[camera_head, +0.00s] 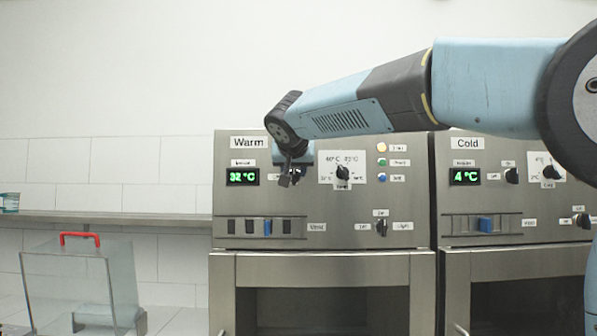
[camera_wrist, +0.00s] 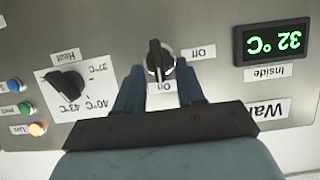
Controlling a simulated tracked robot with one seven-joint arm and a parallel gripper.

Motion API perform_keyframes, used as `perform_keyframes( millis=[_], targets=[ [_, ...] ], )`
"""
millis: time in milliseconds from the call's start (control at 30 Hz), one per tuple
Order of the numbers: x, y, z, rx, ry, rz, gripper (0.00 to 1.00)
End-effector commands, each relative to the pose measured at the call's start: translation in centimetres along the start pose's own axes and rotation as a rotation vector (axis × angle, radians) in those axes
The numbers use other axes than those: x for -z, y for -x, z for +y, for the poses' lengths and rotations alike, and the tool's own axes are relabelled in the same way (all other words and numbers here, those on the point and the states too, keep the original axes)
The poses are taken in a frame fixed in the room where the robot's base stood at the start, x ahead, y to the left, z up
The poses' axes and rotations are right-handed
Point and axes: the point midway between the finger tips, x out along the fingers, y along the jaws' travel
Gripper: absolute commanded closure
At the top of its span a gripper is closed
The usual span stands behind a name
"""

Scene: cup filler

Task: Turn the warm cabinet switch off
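The Warm cabinet (camera_head: 320,258) stands in the middle of the head view, with its "Warm" label and green 32 °C display (camera_head: 243,177). In the wrist view, which is upside down, the cabinet's black switch knob (camera_wrist: 156,58) sits between an "On" label below and an "Off" label to its upper right. Its handle stands nearly vertical in the picture; I cannot tell which end is the pointer. My gripper (camera_wrist: 160,72) is open, one finger on each side of the knob, with gaps showing. In the head view my gripper (camera_head: 290,178) hides most of the switch.
A Heat dial (camera_head: 343,173) and coloured lights (camera_head: 382,162) lie right of the switch; a blue slider (camera_head: 267,227) is below. The Cold cabinet (camera_head: 515,258) stands to the right. A clear box with a red handle (camera_head: 80,240) stands at lower left under a shelf (camera_head: 130,217).

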Motion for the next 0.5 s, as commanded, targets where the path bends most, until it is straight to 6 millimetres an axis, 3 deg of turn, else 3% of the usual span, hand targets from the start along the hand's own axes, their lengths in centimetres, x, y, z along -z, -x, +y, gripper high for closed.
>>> perform_keyframes(
  millis=[433, 500],
  targets=[
    [0.02, -0.94, 0.06, 0.000, 0.000, 0.001, 0.62],
    [0.02, -0.94, 0.07, -0.001, -0.001, 0.000, 0.68]
  ],
)
